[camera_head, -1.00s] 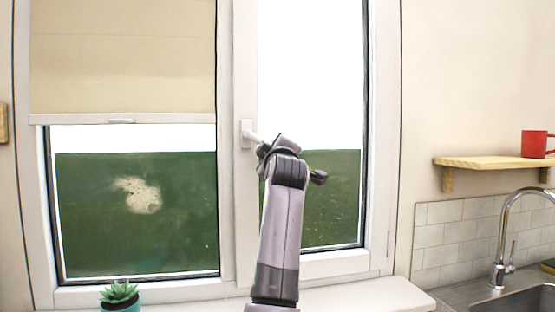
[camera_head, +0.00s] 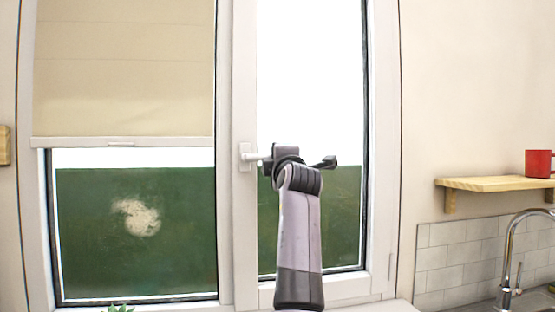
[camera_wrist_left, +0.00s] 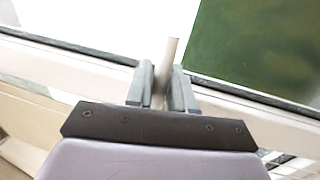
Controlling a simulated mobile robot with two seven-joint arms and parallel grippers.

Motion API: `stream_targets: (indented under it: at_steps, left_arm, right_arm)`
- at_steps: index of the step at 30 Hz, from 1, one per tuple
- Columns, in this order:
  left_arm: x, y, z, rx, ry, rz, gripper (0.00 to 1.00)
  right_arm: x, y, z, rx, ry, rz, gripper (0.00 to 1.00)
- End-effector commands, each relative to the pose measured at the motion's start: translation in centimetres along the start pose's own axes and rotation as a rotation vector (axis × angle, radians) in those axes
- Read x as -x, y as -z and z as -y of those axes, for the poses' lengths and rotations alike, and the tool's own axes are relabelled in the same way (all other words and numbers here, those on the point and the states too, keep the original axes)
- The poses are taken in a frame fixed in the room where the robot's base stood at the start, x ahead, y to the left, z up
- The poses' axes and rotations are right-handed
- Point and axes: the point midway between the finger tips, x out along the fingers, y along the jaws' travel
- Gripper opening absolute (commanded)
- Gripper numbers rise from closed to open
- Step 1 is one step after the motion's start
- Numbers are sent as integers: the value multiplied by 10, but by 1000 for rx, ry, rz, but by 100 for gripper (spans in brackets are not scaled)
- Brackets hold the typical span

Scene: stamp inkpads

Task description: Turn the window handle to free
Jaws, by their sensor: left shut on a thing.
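The white window handle (camera_head: 248,157) sits on the middle frame of the window in the head view. Its lever points to the right, about level. My left gripper (camera_head: 268,158) is at the lever's outer end, and its arm rises from the bottom of the view. In the left wrist view the pale lever (camera_wrist_left: 169,58) stands between the two grey fingers of my left gripper (camera_wrist_left: 161,88), which is shut on it. The gripper hides the lever's outer end in the head view. My right gripper is not in view.
A beige blind (camera_head: 125,70) half covers the left pane. A wooden shelf (camera_head: 490,184) with a red mug (camera_head: 538,163) is on the right wall, above a tap (camera_head: 510,250). A plant's leaf tips (camera_head: 120,308) show at the bottom edge.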

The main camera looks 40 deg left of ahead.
Motion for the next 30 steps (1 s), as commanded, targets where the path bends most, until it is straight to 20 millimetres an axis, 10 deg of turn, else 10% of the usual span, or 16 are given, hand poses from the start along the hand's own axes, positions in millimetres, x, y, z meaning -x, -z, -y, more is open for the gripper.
stream_targets:
  at_steps: [11, 12, 13, 30]
  left_arm:
    - [0, 1, -2, 10, -3, -3, 0]
    - [0, 1, -2, 10, -3, -3, 32]
    - [0, 1, -2, 10, -3, -3, 39]
    - [29, 0, 2, 9, -2, -1, 39]
  right_arm:
    - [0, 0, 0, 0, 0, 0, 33]
    - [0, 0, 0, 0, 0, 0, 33]
    - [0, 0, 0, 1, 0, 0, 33]
    - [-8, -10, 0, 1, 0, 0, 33]
